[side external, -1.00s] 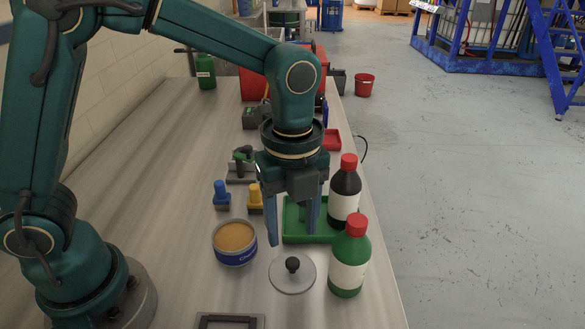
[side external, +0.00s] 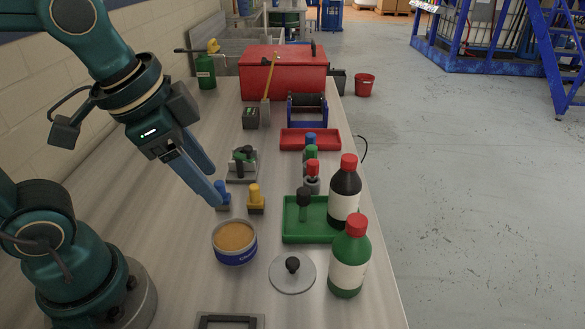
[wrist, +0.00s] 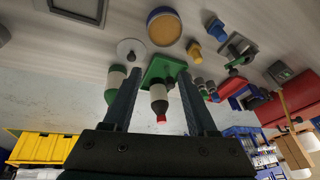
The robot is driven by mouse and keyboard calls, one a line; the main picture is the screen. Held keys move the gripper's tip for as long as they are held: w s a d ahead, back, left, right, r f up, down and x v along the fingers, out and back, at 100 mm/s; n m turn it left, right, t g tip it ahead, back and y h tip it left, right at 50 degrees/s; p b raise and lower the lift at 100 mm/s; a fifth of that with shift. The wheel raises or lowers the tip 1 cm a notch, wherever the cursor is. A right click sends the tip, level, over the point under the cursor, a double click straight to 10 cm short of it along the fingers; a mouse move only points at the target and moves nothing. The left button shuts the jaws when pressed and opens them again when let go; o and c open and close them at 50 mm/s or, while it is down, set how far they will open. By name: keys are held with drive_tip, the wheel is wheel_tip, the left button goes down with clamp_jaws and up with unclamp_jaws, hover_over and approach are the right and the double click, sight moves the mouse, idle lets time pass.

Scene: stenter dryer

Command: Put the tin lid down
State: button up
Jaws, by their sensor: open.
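The tin lid (side external: 292,276), a round grey disc with a black knob, lies flat on the bench beside the open tin (side external: 234,246), which has a blue label and tan contents. In the wrist view the lid (wrist: 130,50) and the tin (wrist: 164,28) lie beyond my fingers, apart from each other. My gripper (side external: 220,188) is open and empty, tilted, up and to the left of the tin near the blue-knobbed piece. In the wrist view my gripper's fingers (wrist: 160,95) stand apart with nothing held between them.
A green bottle (side external: 349,263) stands close to the lid's right, and a black bottle (side external: 345,196) stands by a green tray (side external: 290,228). Blue (side external: 222,199) and yellow (side external: 256,202) knobbed pieces stand behind the tin. A dark frame (side external: 230,319) lies at the front. Bare bench lies left of the tin.

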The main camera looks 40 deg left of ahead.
drive_tip(key=n, duration=0.1)
drive_tip(key=s+a+f+n, duration=0.1)
drive_tip(key=n, duration=0.1)
drive_tip(key=s+n+t, duration=0.1)
drive_tip(key=n, duration=0.1)
drive_tip(key=shift+s+a+f, duration=0.15)
drive_tip(key=shift+a+f, duration=0.05)
drive_tip(key=shift+a, duration=0.1)
idle(0.9)
